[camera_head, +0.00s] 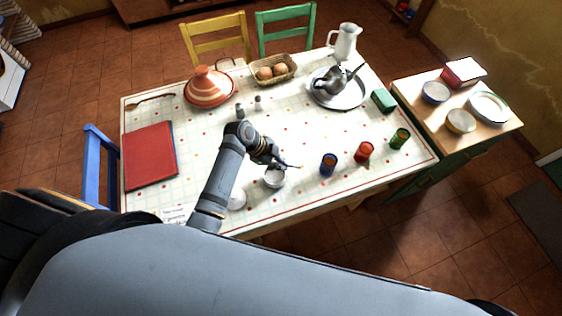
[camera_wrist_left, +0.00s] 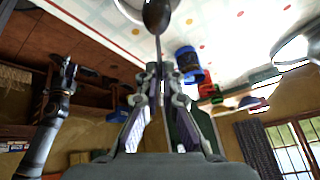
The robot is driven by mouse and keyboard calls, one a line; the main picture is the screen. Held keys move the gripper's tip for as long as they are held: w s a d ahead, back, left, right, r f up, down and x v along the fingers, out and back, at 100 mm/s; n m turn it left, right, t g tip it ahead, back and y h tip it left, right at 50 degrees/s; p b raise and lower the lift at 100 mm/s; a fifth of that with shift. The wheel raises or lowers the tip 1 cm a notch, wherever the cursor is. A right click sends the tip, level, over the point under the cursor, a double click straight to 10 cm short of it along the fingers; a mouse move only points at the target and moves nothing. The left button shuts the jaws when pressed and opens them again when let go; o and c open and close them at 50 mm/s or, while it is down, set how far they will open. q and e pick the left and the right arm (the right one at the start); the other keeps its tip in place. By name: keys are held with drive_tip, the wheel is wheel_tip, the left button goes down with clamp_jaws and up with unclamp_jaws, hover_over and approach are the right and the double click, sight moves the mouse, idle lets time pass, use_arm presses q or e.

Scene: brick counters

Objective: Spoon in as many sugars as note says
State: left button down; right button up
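My left gripper (camera_head: 277,163) is above the front of the table, shut on a thin spoon. The spoon (camera_wrist_left: 157,18) points away from the fingers in the left wrist view; I cannot tell if its bowl holds sugar. A small white bowl (camera_head: 274,180) stands just below the gripper. A blue cup (camera_head: 328,165), a red cup (camera_head: 364,152) and a green cup (camera_head: 399,139) stand in a row to the right. The note (camera_head: 174,214) lies at the front left edge; its writing is too small to read. My right gripper (camera_wrist_left: 65,72) appears small in the wrist view, its fingers unclear.
A round white piece (camera_head: 237,199) lies beside my left arm. A side counter (camera_head: 476,131) stands right.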

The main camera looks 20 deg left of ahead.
use_arm(q)
drive_tip(key=shift+f+b, duration=1.95)
drive_tip(key=shift+f, duration=0.9)
drive_tip(key=shift+f+b, duration=0.7)
drive_tip(key=shift+f, duration=0.4)
drive_tip(key=shift+s+f, duration=0.1)
drive_tip(key=shift+f, duration=0.05)
